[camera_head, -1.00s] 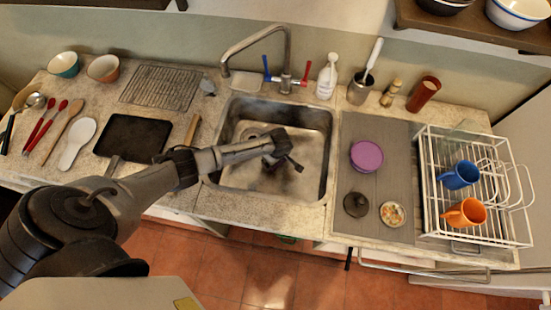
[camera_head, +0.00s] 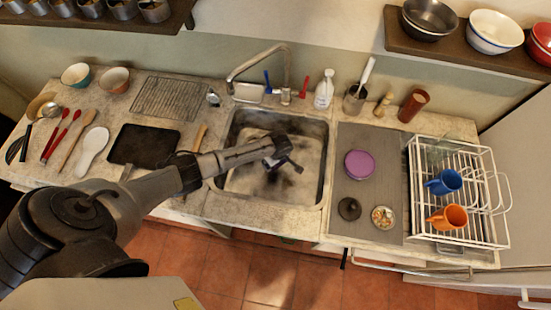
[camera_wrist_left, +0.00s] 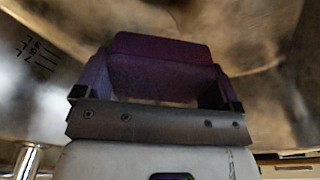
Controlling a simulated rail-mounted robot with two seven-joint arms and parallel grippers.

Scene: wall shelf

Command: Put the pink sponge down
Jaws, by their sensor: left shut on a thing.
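My left gripper (camera_head: 286,163) reaches in from the left and hangs over the sink (camera_head: 243,193), pointing down toward the basin. In the left wrist view, my left gripper (camera_wrist_left: 158,92) is shut on a block, the pink sponge (camera_wrist_left: 160,50), which looks dark purple in the shade. The sponge sits between the two fingers. In the head view the sponge cannot be made out under the gripper. Whether it touches the sink floor cannot be told. My right gripper is not in view.
The faucet (camera_head: 262,60) stands behind the sink. A purple lid (camera_head: 360,164) lies on the grey mat (camera_head: 345,235) to the right. The wire dish rack (camera_head: 480,240) holds a blue mug (camera_head: 444,182) and an orange mug (camera_head: 450,217). A black tray (camera_head: 140,145) lies left of the sink.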

